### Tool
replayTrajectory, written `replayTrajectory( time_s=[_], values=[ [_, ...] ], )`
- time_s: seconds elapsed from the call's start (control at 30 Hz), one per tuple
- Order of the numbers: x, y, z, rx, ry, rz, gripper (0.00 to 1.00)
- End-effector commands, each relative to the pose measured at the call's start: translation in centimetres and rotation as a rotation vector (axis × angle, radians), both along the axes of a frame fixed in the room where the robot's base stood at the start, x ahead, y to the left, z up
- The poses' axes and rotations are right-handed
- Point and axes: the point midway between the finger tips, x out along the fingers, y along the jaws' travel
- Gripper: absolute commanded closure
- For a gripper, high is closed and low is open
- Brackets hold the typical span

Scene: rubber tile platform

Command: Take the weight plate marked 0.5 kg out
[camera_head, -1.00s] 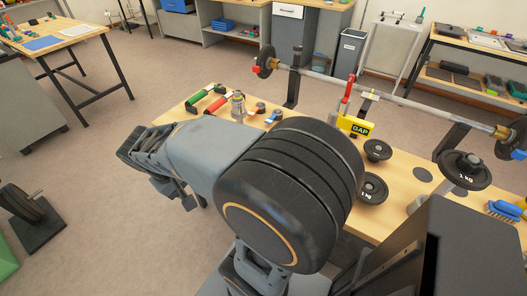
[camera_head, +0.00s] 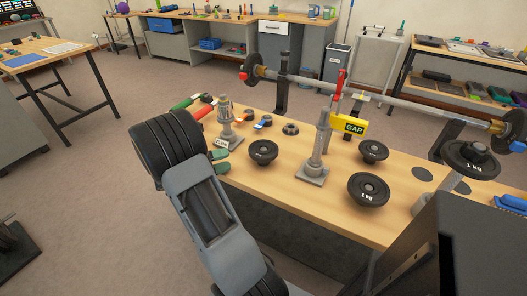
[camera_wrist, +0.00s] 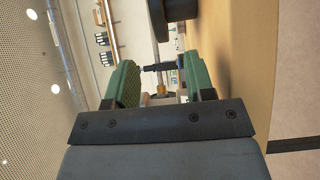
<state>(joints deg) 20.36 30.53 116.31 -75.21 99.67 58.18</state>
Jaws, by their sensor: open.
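No mark reading 0.5 kg is legible. Several black weight plates show in the head view: a small one (camera_head: 291,128), a plate (camera_head: 262,152) near my gripper, another (camera_head: 373,151) and a larger one (camera_head: 368,190) with a white 1 kg mark on the table, and a 1 kg plate (camera_head: 470,159) at the right. My gripper (camera_head: 220,161) is open, its green fingers at the table's left part, left of the nearest plate and apart from it. In the wrist view, the gap between the fingers (camera_wrist: 160,85) holds nothing; a dark round thing is cut off above.
A barbell (camera_head: 370,95) on uprights spans the table's far side. A metal post (camera_head: 321,150) on a square base stands mid-table. A smaller metal fixture (camera_head: 226,122) stands just beyond my gripper. A yellow GAP block (camera_head: 354,126) and clamps lie behind. The front tabletop (camera_head: 310,205) is clear.

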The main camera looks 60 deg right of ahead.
Motion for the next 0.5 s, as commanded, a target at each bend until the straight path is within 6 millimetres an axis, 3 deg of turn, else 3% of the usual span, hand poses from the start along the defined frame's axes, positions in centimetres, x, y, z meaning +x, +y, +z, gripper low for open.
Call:
replayTrajectory(
  time_s=[0.13, 0.5],
  values=[
    [-1.3, -1.7, 0.1, 0.001, -0.001, -0.002, 0.51],
    [-3.0, -3.8, 0.1, 0.003, 0.0, -0.003, 0.51]
  ],
)
